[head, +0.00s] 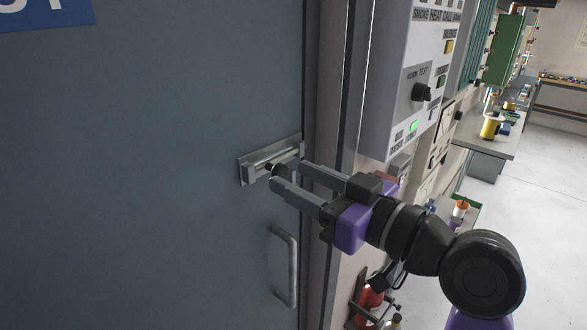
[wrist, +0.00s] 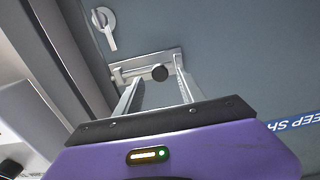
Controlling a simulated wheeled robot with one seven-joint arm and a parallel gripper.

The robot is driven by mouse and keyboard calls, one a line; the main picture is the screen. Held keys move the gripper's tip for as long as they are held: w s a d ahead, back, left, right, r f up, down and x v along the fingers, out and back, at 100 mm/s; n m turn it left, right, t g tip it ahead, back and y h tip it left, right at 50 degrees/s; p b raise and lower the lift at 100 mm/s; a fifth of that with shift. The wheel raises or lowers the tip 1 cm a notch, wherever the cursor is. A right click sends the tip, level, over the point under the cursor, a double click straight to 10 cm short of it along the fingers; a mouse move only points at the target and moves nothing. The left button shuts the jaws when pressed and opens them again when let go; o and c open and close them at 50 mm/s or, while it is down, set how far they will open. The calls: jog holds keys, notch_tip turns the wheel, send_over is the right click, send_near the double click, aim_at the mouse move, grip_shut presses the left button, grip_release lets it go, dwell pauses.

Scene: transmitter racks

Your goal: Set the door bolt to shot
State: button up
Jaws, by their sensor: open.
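The door bolt (head: 252,160) is a pale metal slide bolt on the grey door, near its right edge in the head view. Whether the bar enters the frame is unclear.
A pull handle (head: 287,266) is on the door below the bolt. The door frame (head: 326,130) and a grey control panel (head: 412,75) stand just right of it. A red extinguisher (head: 368,300) is low beside the wall. Open floor (head: 545,190) lies at far right.

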jog(key=shift+x, duration=0.9)
grip_shut()
dwell(0.8)
